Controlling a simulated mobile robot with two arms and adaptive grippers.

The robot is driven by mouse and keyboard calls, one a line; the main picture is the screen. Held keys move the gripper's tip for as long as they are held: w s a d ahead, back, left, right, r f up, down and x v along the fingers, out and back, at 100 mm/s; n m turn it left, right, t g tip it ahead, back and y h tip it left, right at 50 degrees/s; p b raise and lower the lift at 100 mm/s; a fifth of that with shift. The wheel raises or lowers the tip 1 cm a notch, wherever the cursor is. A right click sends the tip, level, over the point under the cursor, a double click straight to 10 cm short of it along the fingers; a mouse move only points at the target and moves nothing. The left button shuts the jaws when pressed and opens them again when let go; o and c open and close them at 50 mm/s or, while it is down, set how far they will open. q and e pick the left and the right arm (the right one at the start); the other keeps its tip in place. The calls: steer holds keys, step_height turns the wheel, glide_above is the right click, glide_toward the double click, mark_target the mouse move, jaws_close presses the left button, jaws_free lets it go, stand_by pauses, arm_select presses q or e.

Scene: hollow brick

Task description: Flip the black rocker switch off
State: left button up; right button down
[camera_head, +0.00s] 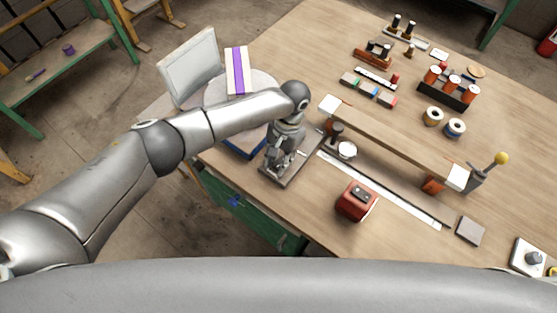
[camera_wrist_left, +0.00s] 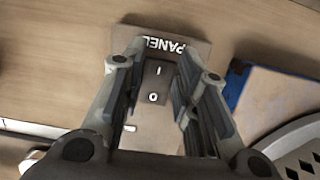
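In the left wrist view the dark rocker switch (camera_wrist_left: 156,82) shows between my left gripper's fingers, marked I nearer the PANEL label and O at the other end. I cannot tell which end is pressed in. It is on a small panel (camera_wrist_left: 184,38) with a brown strip lettered PANEL. My left gripper (camera_wrist_left: 154,92) is open, its fingers on either side of the switch; I cannot tell whether they touch it. In the head view my left gripper (camera_head: 277,164) is over the panel (camera_head: 288,182) at the table's near left edge, hiding the switch. My right gripper is not in view.
A red box with a dark top (camera_head: 356,201) stands right of the panel. A long wooden beam (camera_head: 395,137) runs behind it. A round grey stand (camera_head: 262,82) and a pale tilted board (camera_head: 190,66) are at the left. Several spools and small parts lie farther back.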

arm_select(q)
steer(key=o, duration=0.3)
steer(key=shift+o, duration=0.2)
steer(key=v, duration=1.2)
